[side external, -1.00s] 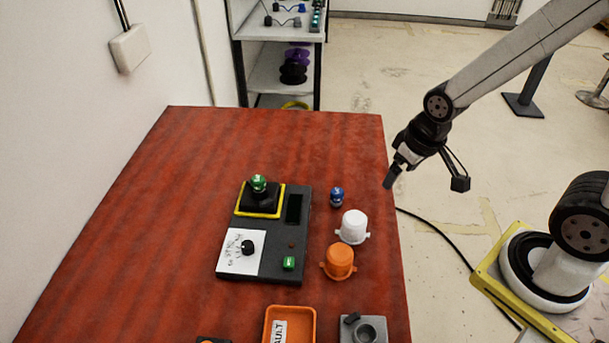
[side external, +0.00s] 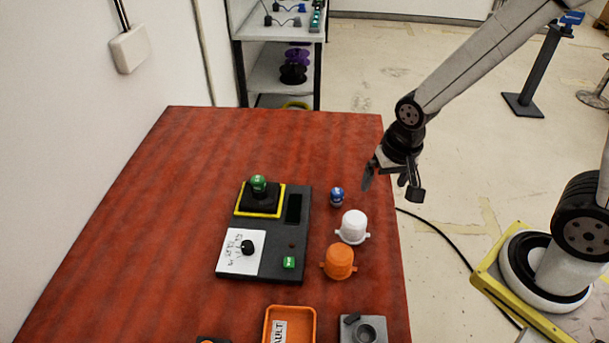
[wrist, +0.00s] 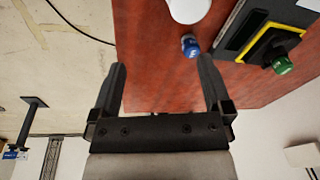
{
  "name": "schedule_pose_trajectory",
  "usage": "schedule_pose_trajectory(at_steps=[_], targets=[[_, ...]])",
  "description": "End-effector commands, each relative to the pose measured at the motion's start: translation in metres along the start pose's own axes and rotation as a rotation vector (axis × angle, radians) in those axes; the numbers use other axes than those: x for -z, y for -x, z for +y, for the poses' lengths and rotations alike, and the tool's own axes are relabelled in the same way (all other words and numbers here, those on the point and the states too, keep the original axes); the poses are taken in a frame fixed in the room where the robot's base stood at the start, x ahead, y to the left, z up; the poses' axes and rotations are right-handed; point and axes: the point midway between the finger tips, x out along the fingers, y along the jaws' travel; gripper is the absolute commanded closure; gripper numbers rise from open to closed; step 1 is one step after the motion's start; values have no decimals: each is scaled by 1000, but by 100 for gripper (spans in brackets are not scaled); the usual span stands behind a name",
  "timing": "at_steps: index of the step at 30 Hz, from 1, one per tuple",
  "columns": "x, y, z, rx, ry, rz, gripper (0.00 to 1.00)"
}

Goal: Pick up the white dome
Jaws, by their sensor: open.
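The white dome (side external: 353,226) stands upright on the red table, near its right edge, with small tabs at its base. It shows in part at the top edge of the wrist view (wrist: 188,8). My gripper (side external: 385,183) is open and empty, above the table's right edge, up and to the right of the dome in the side view. In the wrist view my gripper (wrist: 162,85) has its fingers spread apart, with only table and floor between them. The dome is apart from both fingers.
An orange dome (side external: 340,262) stands just in front of the white one. A blue-topped knob (side external: 337,196) stands behind it. A dark control box (side external: 270,265) lies to the left. An orange tray (side external: 291,311) and a grey block (side external: 362,330) are at the front.

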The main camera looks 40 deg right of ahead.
Motion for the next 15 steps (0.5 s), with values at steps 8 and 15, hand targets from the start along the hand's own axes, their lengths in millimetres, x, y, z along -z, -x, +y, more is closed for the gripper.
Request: schedule_pose_trajectory(at_steps=[8, 15], targets=[[-3, -22, -21, -38, -340, -50, 0], [-8, -41, -36, -84, -631, -75, 0]])
